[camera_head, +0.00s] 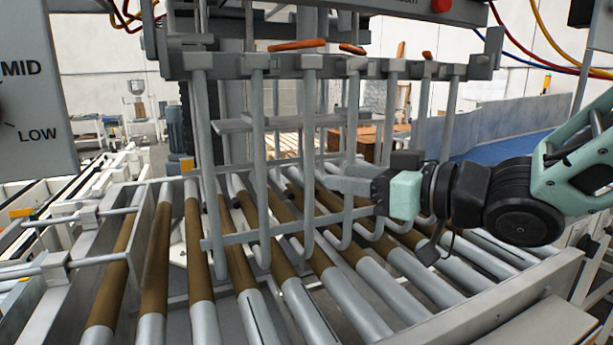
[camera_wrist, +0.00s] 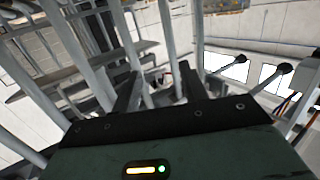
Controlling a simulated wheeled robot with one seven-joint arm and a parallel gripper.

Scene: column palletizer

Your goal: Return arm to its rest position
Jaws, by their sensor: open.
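My gripper (camera_head: 352,183) reaches in from the right in the head view, at the end of my black and pale green arm. Its fingers point left, among the hanging grey bars of the palletizer's fork frame (camera_head: 309,150), above the roller conveyor. In the wrist view my gripper (camera_wrist: 160,88) shows two dark fingers spread apart, with nothing held between them. Grey bars rise close on both sides there. Whether the fingers touch any bar cannot be told.
The roller conveyor (camera_head: 365,300) with brown-banded rollers runs below. A control panel (camera_head: 30,90) marked MID and LOW stands at the left. A red button (camera_head: 441,6) sits on the upper beam. A blue belt (camera_head: 510,146) lies behind my arm, and cables hang at upper right.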

